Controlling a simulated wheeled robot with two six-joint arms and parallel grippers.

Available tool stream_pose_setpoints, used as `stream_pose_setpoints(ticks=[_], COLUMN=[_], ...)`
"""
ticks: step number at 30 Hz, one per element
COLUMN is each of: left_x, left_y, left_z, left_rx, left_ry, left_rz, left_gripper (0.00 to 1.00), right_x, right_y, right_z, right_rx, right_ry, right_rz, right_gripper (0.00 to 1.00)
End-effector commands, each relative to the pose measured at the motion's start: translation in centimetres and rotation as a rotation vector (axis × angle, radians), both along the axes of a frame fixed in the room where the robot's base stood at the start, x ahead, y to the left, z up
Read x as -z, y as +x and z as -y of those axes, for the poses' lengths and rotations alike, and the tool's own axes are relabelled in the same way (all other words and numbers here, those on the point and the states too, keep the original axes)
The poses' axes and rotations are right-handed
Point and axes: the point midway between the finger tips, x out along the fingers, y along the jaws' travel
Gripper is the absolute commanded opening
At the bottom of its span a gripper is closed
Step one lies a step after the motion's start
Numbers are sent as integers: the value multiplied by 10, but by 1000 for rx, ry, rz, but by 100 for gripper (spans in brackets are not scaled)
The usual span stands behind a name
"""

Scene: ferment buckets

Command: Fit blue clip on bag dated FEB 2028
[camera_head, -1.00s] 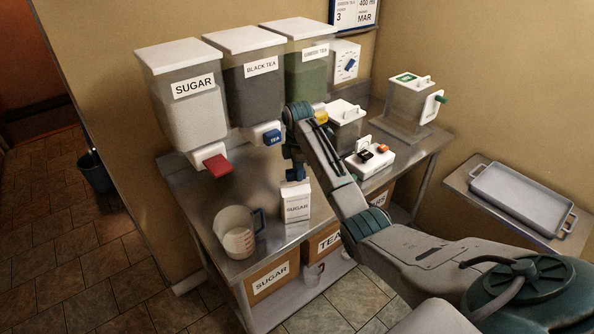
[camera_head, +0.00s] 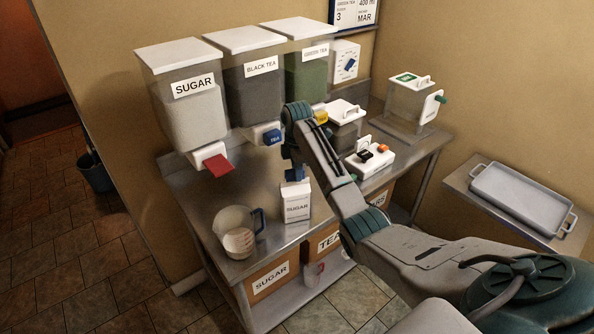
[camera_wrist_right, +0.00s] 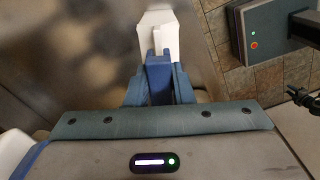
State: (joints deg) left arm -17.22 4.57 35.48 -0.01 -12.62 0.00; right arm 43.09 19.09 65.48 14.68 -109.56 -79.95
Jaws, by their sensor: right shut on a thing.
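My right gripper (camera_head: 294,168) is above the white bag marked SUGAR (camera_head: 297,206), which stands upright on the steel counter. In the wrist view my right gripper (camera_wrist_right: 160,92) is shut on a blue clip (camera_wrist_right: 158,76). The white bag (camera_wrist_right: 157,28) lies just beyond the clip there. In the head view the blue clip (camera_head: 296,175) is at the top edge of the bag; I cannot tell whether it grips the bag. No date is readable on the bag. My left gripper is not in view.
A measuring jug (camera_head: 238,236) stands left of the bag. Dispensers for sugar (camera_head: 190,112), black tea (camera_head: 254,100) and green tea (camera_head: 306,78) hang behind. A white block with coloured clips (camera_head: 371,160) is to the right. A grey tray (camera_head: 520,200) is far right.

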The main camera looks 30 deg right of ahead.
Motion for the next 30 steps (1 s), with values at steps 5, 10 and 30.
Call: stream_pose_setpoints(ticks=[5,10,30], left_x=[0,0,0], left_y=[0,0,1], left_z=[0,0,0], left_rx=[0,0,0], left_ry=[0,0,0], left_rz=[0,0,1], left_gripper=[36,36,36], right_x=[2,6,12], right_y=[0,0,0], right_z=[0,0,0], right_rx=[0,0,0], right_ry=[0,0,0], right_rz=[0,-1,0], right_gripper=[0,0,0])
